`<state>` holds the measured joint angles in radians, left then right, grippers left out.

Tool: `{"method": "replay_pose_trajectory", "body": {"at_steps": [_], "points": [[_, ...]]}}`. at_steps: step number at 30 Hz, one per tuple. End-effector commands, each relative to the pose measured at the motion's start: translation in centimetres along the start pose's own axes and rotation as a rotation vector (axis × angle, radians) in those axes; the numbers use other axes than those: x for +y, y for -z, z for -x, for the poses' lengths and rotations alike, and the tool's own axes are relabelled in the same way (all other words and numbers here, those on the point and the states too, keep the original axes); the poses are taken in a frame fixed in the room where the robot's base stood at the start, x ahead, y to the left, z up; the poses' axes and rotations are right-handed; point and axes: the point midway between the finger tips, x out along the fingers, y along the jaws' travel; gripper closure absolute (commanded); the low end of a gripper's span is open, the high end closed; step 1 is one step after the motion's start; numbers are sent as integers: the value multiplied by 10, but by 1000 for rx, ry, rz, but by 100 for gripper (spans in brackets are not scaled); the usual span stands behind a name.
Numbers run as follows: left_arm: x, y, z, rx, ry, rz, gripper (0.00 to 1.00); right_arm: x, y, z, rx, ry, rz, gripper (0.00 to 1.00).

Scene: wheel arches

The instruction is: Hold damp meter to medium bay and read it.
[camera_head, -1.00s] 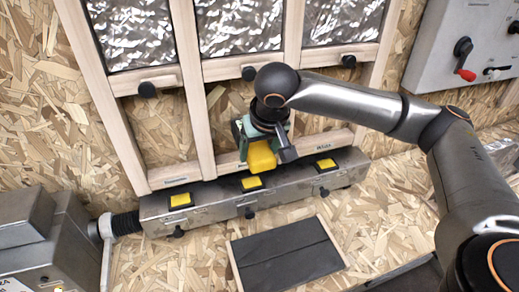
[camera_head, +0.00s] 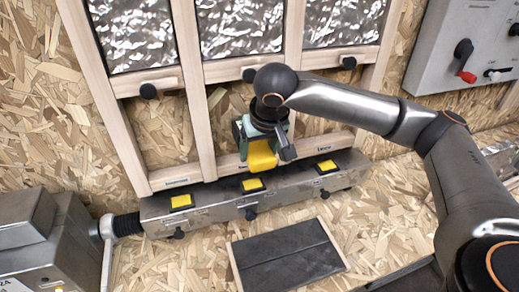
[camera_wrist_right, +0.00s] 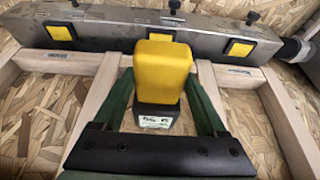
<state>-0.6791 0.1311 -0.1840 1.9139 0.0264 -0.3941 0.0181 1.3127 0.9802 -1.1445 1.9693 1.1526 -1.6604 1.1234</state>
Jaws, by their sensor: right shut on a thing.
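My right gripper (camera_head: 262,140) is shut on the damp meter (camera_head: 261,155), a yellow block with a dark lower part. It holds the meter in front of the lower part of the middle bay (camera_head: 222,110) of the wooden frame. In the right wrist view my green fingers flank the meter (camera_wrist_right: 165,75), and a small pale display (camera_wrist_right: 155,122) on its dark part faces the camera. The display's text is too small to read. Whether the meter touches the board cannot be told. The middle bay's label is partly hidden by the gripper. My left gripper is not in view.
A metal rail (camera_head: 210,213) with yellow squares and black knobs runs below the frame. A dark panel (camera_head: 290,255) lies in front of it. A grey machine (camera_head: 40,245) stands at the left. A grey control box (camera_head: 465,50) with a red-tipped lever is at upper right.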

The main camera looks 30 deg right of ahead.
Motion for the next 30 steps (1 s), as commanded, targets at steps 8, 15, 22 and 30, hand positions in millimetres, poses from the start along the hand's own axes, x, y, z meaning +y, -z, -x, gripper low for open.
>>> {"method": "replay_pose_trajectory", "body": {"at_steps": [8, 15, 22, 30], "points": [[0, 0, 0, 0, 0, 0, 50, 0, 3, 1, 10, 1, -3, 70], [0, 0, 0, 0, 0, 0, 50, 0, -23, 11, 8, 1, 0, 70], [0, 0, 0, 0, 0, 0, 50, 0, -53, 23, 6, 1, 0, 70], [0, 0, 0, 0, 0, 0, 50, 0, -85, 36, 5, 1, -1, 70]]}}
